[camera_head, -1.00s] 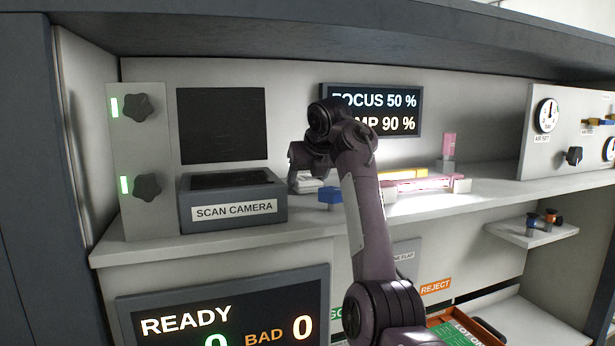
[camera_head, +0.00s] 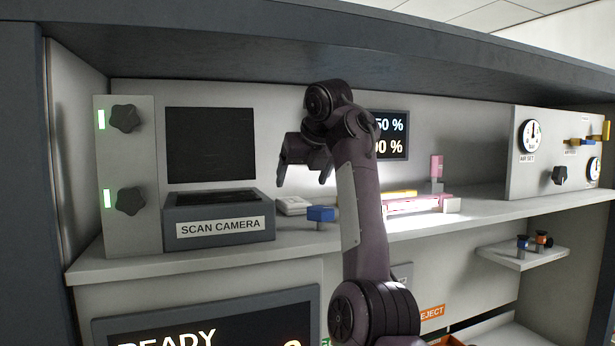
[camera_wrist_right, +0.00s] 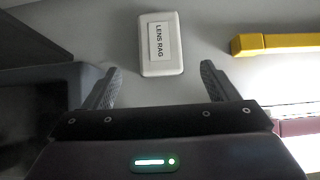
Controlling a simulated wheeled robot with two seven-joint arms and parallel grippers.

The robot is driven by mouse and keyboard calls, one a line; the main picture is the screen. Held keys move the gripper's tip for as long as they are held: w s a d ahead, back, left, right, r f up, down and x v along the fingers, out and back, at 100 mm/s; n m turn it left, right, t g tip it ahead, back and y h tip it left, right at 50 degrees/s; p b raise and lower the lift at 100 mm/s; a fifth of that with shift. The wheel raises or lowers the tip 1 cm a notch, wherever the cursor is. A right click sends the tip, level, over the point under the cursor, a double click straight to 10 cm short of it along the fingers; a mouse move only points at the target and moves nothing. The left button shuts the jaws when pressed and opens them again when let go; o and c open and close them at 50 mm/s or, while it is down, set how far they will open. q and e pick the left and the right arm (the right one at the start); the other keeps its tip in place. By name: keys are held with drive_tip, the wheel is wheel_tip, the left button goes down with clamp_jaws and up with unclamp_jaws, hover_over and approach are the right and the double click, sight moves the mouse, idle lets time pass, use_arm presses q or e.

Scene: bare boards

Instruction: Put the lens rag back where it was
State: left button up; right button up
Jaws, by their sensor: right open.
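The lens rag (camera_head: 293,206) is a small pale block on the shelf, just right of the scan camera box. In the right wrist view the lens rag (camera_wrist_right: 160,44), with its printed label, lies flat beyond the fingertips, roughly centred between them. My right gripper (camera_head: 305,180) is open and empty, above the shelf and apart from the rag. Its two spread fingers also show in the right wrist view (camera_wrist_right: 160,80). My left gripper is not in view.
The scan camera box (camera_head: 219,220) stands left of the rag. A blue knob (camera_head: 321,214) is close on its right. A yellow bar (camera_wrist_right: 275,43) and a lit pink fixture (camera_head: 415,205) lie further right. The shelf's front edge (camera_head: 170,262) is below.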

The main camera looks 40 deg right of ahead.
drive_tip(key=shift+b+v, duration=0.5)
drive_tip(key=shift+v, duration=1.75)
